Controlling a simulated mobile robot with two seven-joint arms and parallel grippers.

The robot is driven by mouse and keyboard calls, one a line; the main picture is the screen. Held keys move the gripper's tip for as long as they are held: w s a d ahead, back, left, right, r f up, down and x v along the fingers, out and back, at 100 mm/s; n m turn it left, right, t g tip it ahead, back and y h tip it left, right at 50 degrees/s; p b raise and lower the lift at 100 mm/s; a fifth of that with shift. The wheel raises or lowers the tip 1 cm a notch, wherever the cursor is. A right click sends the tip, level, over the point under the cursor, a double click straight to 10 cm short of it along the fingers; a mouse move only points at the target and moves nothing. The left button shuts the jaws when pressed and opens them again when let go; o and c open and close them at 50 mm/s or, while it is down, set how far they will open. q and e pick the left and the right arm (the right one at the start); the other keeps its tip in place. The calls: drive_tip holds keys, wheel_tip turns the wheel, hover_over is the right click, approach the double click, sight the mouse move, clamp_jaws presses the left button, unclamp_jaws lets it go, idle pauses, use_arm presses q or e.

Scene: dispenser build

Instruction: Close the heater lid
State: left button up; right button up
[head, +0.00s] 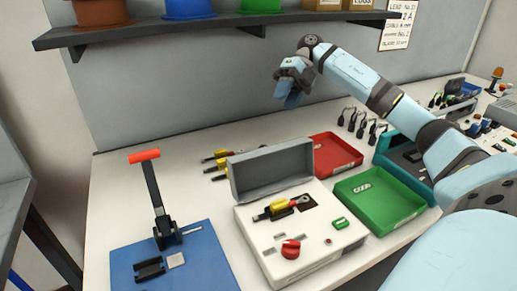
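The heater (264,233) is a pale box with a red knob (290,249) and a green switch (341,223) on its top. Its grey lid (270,171) stands open, raised along the back edge. My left gripper is not in view.
A red tray (336,160) and a green tray (380,200) are right of the heater. A blue plate (205,262) with a red-handled lever press (152,190) is at left. A shelf (215,31) with spools is above. Yellow-handled parts lie behind the lid.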

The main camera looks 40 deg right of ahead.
drive_tip(key=b, duration=0.2)
approach(270, 165)
drive_tip(key=w+a+f, duration=0.2)
drive_tip(key=a+f, duration=0.1)
drive_tip(key=a, duration=0.2)
drive_tip(key=shift+r, duration=0.1)
clamp_jaws()
